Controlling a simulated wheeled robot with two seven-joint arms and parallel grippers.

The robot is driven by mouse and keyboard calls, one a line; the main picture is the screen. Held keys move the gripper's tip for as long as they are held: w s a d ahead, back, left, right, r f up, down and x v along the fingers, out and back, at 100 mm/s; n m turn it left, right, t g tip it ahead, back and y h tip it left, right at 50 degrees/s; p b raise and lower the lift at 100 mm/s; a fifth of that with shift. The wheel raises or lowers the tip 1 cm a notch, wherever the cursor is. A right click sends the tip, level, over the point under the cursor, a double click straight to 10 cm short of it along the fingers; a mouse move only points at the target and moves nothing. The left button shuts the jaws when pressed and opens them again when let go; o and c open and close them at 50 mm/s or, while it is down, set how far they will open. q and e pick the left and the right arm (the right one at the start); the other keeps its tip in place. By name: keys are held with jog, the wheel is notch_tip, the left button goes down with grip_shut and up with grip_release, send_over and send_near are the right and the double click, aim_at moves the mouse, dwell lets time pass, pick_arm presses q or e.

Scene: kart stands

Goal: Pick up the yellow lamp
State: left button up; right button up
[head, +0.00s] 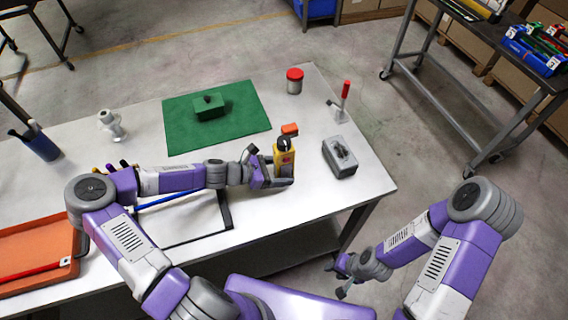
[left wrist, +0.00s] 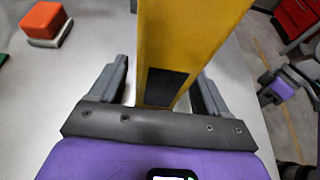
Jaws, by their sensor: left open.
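The yellow lamp (head: 284,160) stands upright near the front right part of the white table, with a dark top. My left gripper (head: 271,168) is open at the lamp, reaching in from the left. In the left wrist view the lamp's yellow body (left wrist: 185,40) rises between the two fingers of my left gripper (left wrist: 160,82), with a dark patch low on its side. A gap shows beside the left finger; contact on the right cannot be told. My right gripper (head: 341,278) hangs off the table's front right, apparently open and empty.
An orange-red block (head: 290,129) sits just behind the lamp, and a grey box (head: 340,157) to its right. A green mat (head: 180,134) with a green block, a red-lidded jar (head: 294,81) and a red-handled clamp (head: 343,96) stand farther back. A clipboard (head: 185,230) lies under my left arm.

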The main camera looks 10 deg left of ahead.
pick_arm(q)
jog(key=shift+w+d+f, duration=0.3)
jog(key=shift+w+d, duration=0.05)
jog(key=shift+d, duration=0.1)
jog(key=c, duration=1.3)
